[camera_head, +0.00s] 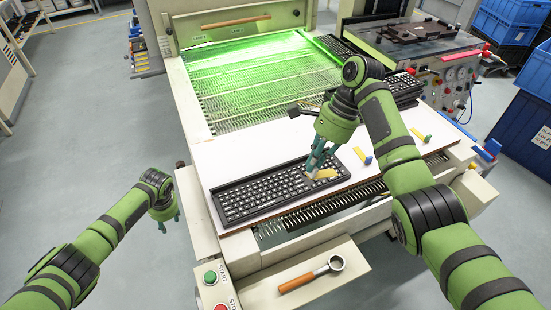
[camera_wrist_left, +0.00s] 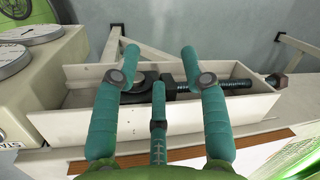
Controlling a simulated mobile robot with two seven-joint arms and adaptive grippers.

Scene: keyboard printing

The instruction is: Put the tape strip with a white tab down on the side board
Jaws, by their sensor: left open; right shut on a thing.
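My right gripper (camera_head: 312,174) is shut at the right end of a black keyboard (camera_head: 265,192). A yellow tape strip (camera_head: 327,174) shows at its fingertips, over the keys; its tab colour is not clear, and I cannot tell whether it touches them. The keyboard lies on a white board (camera_head: 238,155) at the machine's front. Two more strips lie on the board's right part: one yellow and blue (camera_head: 360,153), another yellow and blue (camera_head: 419,135). My left gripper (camera_head: 168,222) is open and empty, left of the machine; its spread fingers show in the left wrist view (camera_wrist_left: 158,65).
A green-lit mesh conveyor (camera_head: 265,85) lies behind the board. More black keyboards (camera_head: 403,88) stand at the back right. A wooden-handled tool (camera_head: 312,275) lies on the front ledge. The left wrist view shows a pale tray (camera_wrist_left: 75,125) with dark hardware.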

